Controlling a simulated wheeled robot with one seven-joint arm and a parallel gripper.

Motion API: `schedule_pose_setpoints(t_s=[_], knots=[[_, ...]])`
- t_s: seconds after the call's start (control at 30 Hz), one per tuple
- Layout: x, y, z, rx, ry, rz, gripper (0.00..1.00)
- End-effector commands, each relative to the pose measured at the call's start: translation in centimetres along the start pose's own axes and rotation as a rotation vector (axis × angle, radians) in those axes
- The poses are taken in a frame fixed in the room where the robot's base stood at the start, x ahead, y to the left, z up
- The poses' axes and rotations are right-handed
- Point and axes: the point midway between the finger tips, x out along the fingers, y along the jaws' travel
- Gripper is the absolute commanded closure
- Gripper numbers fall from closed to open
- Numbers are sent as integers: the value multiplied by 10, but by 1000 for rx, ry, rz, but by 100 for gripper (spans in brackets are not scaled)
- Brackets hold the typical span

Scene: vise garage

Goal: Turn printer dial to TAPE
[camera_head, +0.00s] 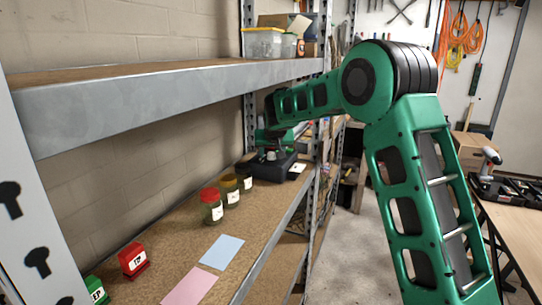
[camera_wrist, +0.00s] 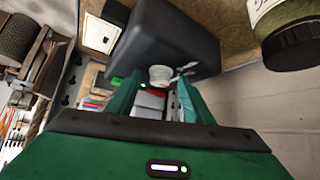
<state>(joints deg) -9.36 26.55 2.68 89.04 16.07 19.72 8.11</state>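The printer is a dark box (camera_head: 280,168) on the shelf, behind the jars in the head view. In the wrist view its dark body (camera_wrist: 175,38) lies beyond my fingers. A pale round knob (camera_wrist: 160,75), which looks like the dial, shows just past and between my fingertips. I cannot read any TAPE mark or tell the knob's setting. My gripper (camera_wrist: 153,92) has its two green fingers apart, with the knob in line with the gap; contact is not clear. In the head view my arm partly hides the gripper above the printer.
Jars, one with a red lid (camera_head: 211,207), stand in front of the printer. Blue (camera_head: 222,252) and pink (camera_head: 190,287) sheets and a red block (camera_head: 133,260) lie nearer. An upper shelf (camera_head: 180,100) runs overhead. A steel upright (camera_head: 310,190) stands right of the printer.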

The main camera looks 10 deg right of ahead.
Motion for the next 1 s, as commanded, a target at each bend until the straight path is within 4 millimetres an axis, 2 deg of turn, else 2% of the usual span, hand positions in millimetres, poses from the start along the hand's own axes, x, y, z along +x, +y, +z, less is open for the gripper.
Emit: schedule_pose_setpoints(t_s=[0.23,0.7,1.0], knots=[[-12,0,0,0,-1,-1,53],[-74,0,64,-1,-1,-1,53],[-94,0,84,0,-1,0,53]])
